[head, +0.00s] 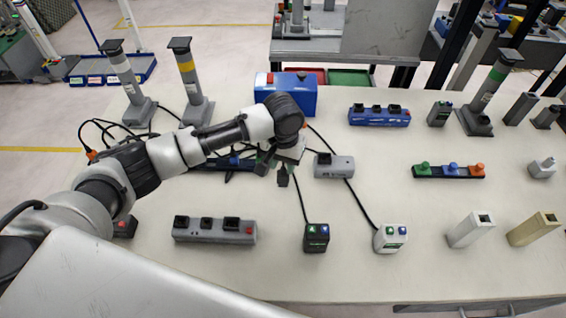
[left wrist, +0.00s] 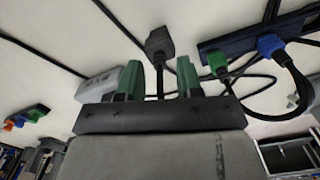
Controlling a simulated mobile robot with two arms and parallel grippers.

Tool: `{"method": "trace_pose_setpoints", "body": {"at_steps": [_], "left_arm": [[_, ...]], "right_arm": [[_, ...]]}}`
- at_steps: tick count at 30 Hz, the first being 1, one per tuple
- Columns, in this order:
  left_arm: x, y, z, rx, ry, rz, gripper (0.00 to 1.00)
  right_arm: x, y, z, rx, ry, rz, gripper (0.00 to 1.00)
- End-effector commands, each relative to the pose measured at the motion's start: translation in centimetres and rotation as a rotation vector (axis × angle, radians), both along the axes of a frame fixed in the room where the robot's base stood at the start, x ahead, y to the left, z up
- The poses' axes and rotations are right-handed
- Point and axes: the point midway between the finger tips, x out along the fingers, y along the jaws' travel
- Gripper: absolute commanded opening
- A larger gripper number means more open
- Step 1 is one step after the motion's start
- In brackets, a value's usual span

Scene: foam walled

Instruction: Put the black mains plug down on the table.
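My left gripper (head: 281,165) hangs over the middle of the table (head: 270,275). Its two green fingers are spread apart; the left wrist view also shows this gripper (left wrist: 160,68). The black mains plug (head: 283,180) shows just below the fingers in the head view. In the left wrist view the plug (left wrist: 159,42) appears just beyond the fingertips, in line with the gap, with a dark cable running back between the fingers. No finger visibly presses on it. I cannot tell whether its underside touches the table. My right gripper is out of view.
A grey socket box (head: 334,166) stands just right of the gripper. A grey power strip (head: 214,231), a black box (head: 316,238) and a white box (head: 390,238) are nearer the front. A blue strip with coloured plugs (left wrist: 240,42) lies close by, partly behind my arm. Loose cables cross the table.

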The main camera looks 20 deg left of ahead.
Motion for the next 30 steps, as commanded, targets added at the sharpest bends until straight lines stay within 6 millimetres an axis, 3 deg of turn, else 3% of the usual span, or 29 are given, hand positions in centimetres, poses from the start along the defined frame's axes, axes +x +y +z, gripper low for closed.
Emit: {"method": "trace_pose_setpoints", "body": {"at_steps": [16, 21, 30], "left_arm": [[0.1, -0.1, 10.2, -0.001, -0.003, 0.0, 0.36], [0.0, -0.1, 11.6, -0.001, 0.0, 0.001, 0.36], [0.0, -0.1, 11.8, 0.0, 0.0, 0.0, 0.36]], "right_arm": [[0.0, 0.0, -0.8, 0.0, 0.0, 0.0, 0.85], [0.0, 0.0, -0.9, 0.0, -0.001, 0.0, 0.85], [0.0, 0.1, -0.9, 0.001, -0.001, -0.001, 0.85]]}}
